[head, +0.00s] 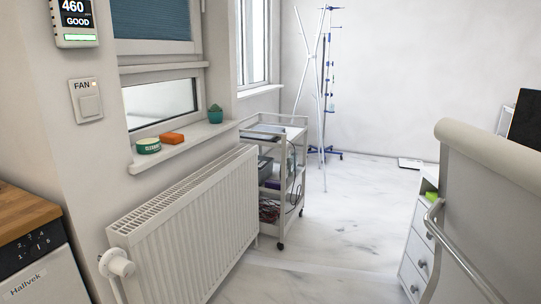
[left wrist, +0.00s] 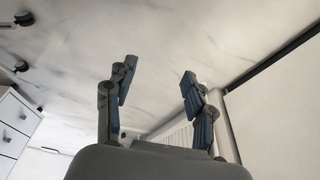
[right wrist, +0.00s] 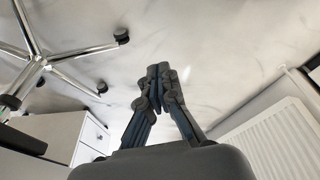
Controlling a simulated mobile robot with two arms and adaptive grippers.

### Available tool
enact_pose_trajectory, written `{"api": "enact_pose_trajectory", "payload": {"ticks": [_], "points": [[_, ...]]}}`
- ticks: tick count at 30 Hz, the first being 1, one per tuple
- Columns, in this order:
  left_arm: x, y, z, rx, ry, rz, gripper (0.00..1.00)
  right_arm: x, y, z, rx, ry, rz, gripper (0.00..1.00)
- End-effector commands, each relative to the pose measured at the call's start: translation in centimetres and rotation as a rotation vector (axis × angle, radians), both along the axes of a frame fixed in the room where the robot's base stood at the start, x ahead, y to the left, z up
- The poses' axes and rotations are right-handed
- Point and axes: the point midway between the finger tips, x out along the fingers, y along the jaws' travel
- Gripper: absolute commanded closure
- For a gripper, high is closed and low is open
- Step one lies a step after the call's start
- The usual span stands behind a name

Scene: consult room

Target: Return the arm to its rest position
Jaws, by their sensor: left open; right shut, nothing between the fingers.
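My left gripper (left wrist: 155,88) shows in the left wrist view with its two fingers spread apart and nothing between them. My right gripper (right wrist: 158,75) shows in the right wrist view with its fingertips together and nothing held. Both grippers are over the pale marbled floor (right wrist: 215,60). Neither arm shows in the head view. The fan switch (head: 90,107) is on the wall at the left of the head view, below a display reading 460 GOOD (head: 75,22).
A white radiator (head: 190,220) stands under the windowsill (head: 180,145). A trolley (head: 283,185) and stands (head: 322,90) are beyond. A drawer cabinet (head: 416,250) and a panel with a rail (head: 490,190) are at right. A wheeled chair base (right wrist: 42,60) is near my right gripper. The middle floor is clear.

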Motion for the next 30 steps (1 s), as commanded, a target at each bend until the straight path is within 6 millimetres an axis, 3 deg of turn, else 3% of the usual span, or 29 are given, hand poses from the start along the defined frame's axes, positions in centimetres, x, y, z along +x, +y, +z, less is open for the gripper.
{"api": "enact_pose_trajectory", "payload": {"ticks": [5, 10, 16, 24, 30], "points": [[-1.1, 0.1, -1.8, 0.004, 0.026, -0.004, 0.46, -1.0, -0.1, -1.8, -0.002, 0.025, 0.003, 1.00], [-3.4, 0.4, -4.5, 0.007, 0.056, -0.010, 0.46, -3.4, -0.4, -4.5, -0.006, 0.055, 0.009, 1.00], [-8.9, 1.2, -7.5, 0.012, 0.099, -0.020, 0.46, -8.9, -1.3, -7.5, -0.012, 0.099, 0.019, 1.00], [-17.0, 2.8, -8.8, 0.019, 0.142, -0.031, 0.46, -17.0, -2.8, -8.7, -0.018, 0.142, 0.029, 1.00], [-19.4, 3.3, -9.0, 0.021, 0.152, -0.035, 0.46, -19.5, -3.3, -9.0, -0.020, 0.151, 0.033, 1.00]]}}
